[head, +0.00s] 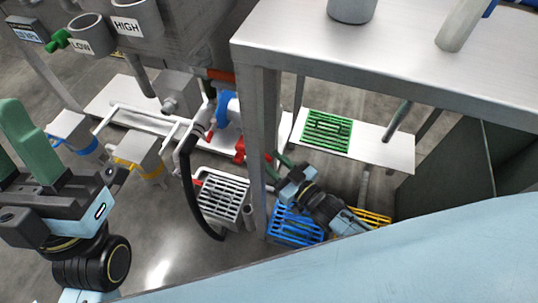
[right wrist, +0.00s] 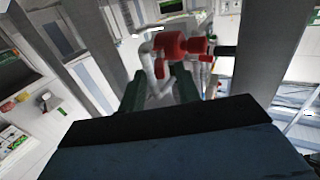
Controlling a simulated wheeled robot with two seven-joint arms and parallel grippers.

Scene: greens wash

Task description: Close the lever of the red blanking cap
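The red blanking cap (right wrist: 182,45) shows in the right wrist view just beyond my right gripper's fingertips. Its grey lever (right wrist: 150,62) hangs down at the cap's left side. In the head view the red cap (head: 240,150) is partly hidden behind the table leg. My right gripper (head: 273,167) is right of that leg. In the right wrist view its two green fingers (right wrist: 158,86) are apart, and the lever's lower end shows between them; contact cannot be told. My left gripper (head: 14,145) is at the left edge, partly cut off, away from the cap.
The metal table (head: 400,50) and its leg (head: 258,150) stand close to my right gripper. A black hose (head: 190,200) hangs left of the leg. White, blue (head: 296,228) and green (head: 327,131) grates lie around. A blue-handled valve (head: 224,105) is above the cap.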

